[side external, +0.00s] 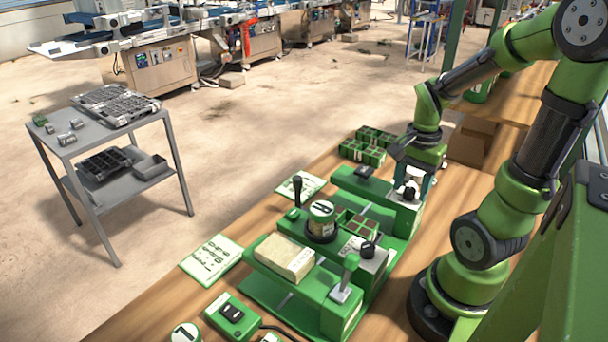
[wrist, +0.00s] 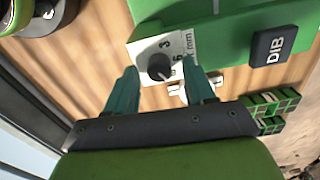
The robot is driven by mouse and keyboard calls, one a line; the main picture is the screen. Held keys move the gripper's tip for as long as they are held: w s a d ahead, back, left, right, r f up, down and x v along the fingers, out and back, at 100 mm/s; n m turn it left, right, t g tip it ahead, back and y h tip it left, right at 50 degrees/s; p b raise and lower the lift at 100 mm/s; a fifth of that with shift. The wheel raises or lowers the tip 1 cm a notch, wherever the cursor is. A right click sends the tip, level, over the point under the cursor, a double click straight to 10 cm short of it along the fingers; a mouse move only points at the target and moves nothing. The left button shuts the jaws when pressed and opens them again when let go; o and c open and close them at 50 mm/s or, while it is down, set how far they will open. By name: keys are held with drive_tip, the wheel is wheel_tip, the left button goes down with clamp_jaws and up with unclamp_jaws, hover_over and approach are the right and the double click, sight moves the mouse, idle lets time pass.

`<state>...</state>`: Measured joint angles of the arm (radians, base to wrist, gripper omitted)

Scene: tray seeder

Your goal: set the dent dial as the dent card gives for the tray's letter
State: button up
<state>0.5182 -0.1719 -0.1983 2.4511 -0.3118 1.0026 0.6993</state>
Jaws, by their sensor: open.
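My gripper (wrist: 160,74) is open, with its two teal fingers on either side of the black knob (wrist: 160,65) of a dial. The dial's white plate (wrist: 143,50) carries a 3, a 6 and "mm". I cannot tell for sure where the knob points, or whether the fingers touch it. In the side view my gripper (side external: 413,179) is over this dial at the machine's far right end. Two printed cards, one at the front left (side external: 212,260) and one farther back (side external: 300,186), lie on the bench; their text is too small to read. A tray (side external: 357,224) sits in the machine; its letter is unreadable.
A second black knob (side external: 368,249) and a lever (side external: 349,272) stand nearer the front. A wooden-coloured block (side external: 284,257) lies on the machine. Green cell trays (side external: 362,153) sit behind.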

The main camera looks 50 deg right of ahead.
sight(411, 188)
drive_tip(key=shift+r, duration=0.1)
wheel_tip(411, 188, up, 17)
idle(0.4)
drive_tip(key=w+a+f+n+t+y, duration=0.1)
drive_tip(key=w+a+f+n+t, duration=0.1)
drive_tip(key=a+n, duration=0.5)
drive_tip(key=w+a+f+n+t+y, duration=0.1)
drive_tip(key=w+a+n+t, duration=0.3)
drive_tip(key=a+n, duration=0.4)
drive_tip(key=a+f+t, duration=0.1)
drive_tip(key=a, duration=0.2)
drive_tip(key=shift+w+a, duration=0.3)
